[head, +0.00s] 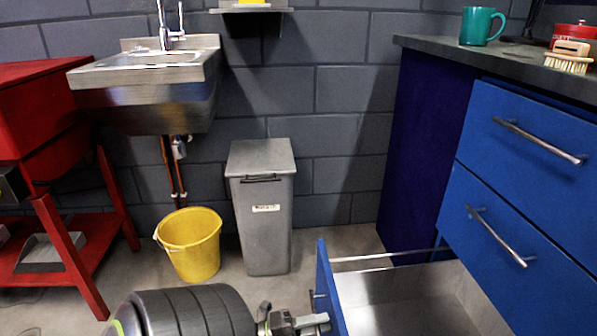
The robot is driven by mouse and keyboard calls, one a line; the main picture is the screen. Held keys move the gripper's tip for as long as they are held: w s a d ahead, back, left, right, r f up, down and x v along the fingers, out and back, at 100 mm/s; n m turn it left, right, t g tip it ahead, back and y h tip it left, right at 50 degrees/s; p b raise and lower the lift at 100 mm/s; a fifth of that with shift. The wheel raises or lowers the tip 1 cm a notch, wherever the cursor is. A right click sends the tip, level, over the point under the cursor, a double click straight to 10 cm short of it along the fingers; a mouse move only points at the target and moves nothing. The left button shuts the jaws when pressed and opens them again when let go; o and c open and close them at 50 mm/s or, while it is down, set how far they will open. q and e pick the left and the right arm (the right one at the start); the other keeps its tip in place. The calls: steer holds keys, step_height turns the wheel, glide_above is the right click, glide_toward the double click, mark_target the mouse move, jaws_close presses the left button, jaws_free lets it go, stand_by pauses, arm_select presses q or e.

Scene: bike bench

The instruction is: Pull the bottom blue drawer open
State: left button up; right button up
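The bottom blue drawer (326,285) of the blue cabinet stands out from it, with its grey metal inside (400,295) in view at the bottom of the head view. The drawer looks empty in the part I see. Its front faces left, and a small end of its handle (314,300) shows on that face. My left gripper (318,322) is at the drawer front, right by the handle. Its fingertips overlap the handle area, and I cannot tell whether they close around the bar. My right gripper is out of view.
Two upper drawers with handles (540,142) (497,236) are shut. A teal mug (481,26), a brush (568,60) and a red tin sit on the worktop (430,45). A grey bin (262,215), yellow bucket (190,245), sink (150,75) and red stand (70,255) are at left.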

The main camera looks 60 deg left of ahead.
arm_select(q)
steer(key=v, duration=1.7)
steer(key=shift+s+a+p, duration=0.15)
steer(key=shift+a+p, duration=0.05)
steer(key=shift+p, duration=0.25)
